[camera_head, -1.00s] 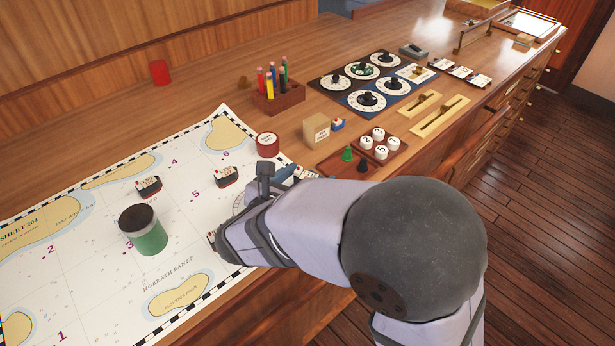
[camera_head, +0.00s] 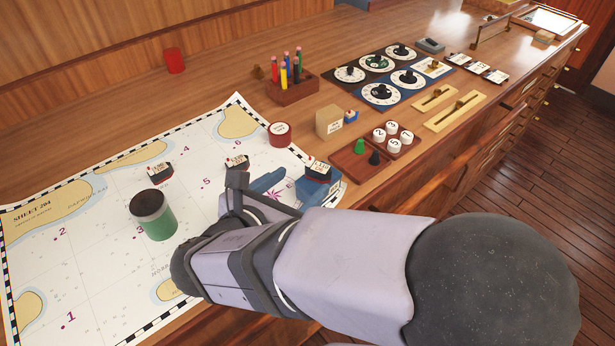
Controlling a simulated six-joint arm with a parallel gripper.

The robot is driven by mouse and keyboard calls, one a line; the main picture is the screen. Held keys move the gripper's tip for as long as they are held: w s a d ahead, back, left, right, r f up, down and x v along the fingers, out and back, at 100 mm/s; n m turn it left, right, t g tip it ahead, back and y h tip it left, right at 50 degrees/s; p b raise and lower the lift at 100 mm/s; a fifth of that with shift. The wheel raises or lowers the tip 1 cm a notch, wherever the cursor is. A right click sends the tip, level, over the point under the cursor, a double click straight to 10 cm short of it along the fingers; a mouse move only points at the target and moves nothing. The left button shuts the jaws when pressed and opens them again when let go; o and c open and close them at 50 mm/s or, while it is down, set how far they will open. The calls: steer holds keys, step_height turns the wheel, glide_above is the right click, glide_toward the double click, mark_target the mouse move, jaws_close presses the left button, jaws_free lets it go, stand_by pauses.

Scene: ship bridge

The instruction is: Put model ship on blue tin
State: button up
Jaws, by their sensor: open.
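A small model ship (camera_head: 318,172), dark with a red lower edge and white upperworks, sits on top of the blue tin (camera_head: 309,192) at the chart's right edge. The tin has a pale label on its right side.
Two similar ships (camera_head: 158,171) (camera_head: 237,163) stand on the chart (camera_head: 90,230).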

steer(key=shift+v, duration=1.05)
steer(key=shift+d+f, duration=0.1)
steer(key=s+d+f+m+g+y, duration=0.1)
steer(key=s+d+f+m+g, duration=0.2)
steer(key=d+f+m, duration=0.3)
steer(key=s+d+f+m+g+y, duration=0.2)
steer(key=d+f+m+g, duration=0.3)
steer(key=m, duration=1)
steer(key=s+d+f+m+g+y, duration=0.2)
steer(key=d+f+m, duration=0.4)
steer(key=d+m, duration=0.4)
steer(key=s+g, duration=0.1)
steer(key=g, duration=0.1)
steer(key=shift+s+d+f+m+g, duration=0.2)
steer(key=shift+s+f+m+g, duration=0.1)
steer(key=shift+s+f, duration=0.1)
